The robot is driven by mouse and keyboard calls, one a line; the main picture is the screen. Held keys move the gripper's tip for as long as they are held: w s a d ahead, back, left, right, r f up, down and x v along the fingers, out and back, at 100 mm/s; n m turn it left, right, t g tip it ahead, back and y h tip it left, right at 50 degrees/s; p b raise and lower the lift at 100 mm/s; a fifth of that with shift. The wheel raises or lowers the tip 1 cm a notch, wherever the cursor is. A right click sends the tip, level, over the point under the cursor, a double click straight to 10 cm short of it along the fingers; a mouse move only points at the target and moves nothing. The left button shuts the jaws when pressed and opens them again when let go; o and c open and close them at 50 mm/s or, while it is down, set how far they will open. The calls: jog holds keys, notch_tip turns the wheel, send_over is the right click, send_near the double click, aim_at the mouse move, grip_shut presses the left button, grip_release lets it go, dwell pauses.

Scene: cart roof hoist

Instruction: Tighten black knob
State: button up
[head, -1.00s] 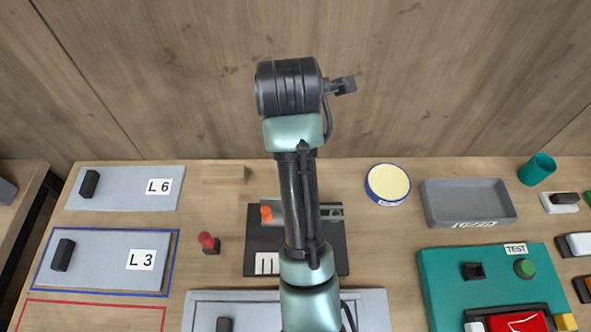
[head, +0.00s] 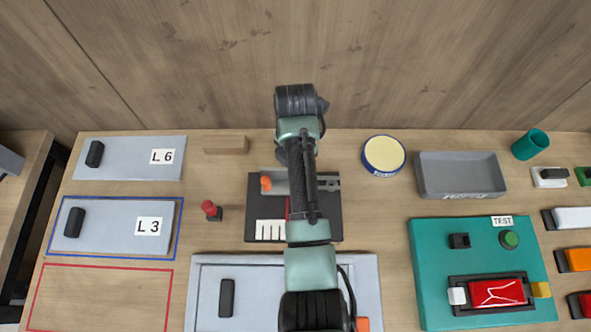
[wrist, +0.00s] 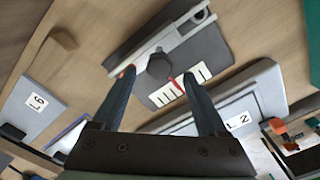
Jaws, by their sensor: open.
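The black knob (wrist: 159,66) shows in the wrist view on a dark plate (wrist: 212,52), beside a grey rail (wrist: 168,42). A red pointer (wrist: 177,82) sticks out from it over a white scale (wrist: 165,95) with dark lines. My gripper (wrist: 158,74) is open, its two fingers on either side of the knob in the picture. I cannot tell how far above the knob the fingertips are. In the head view my arm hides the knob and gripper; the dark plate (head: 329,222) and scale (head: 270,230) show beside it.
A red-topped peg (head: 210,208) stands left of the plate. Panels L 6 (head: 125,170) and L 3 (head: 110,232) lie further left. A round yellow tin (head: 384,154), a grey tray (head: 425,178) and a teal test box (head: 435,260) are to the right.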

jog(key=shift+f, duration=2.05)
jog(key=shift+c, duration=0.3)
grip_shut()
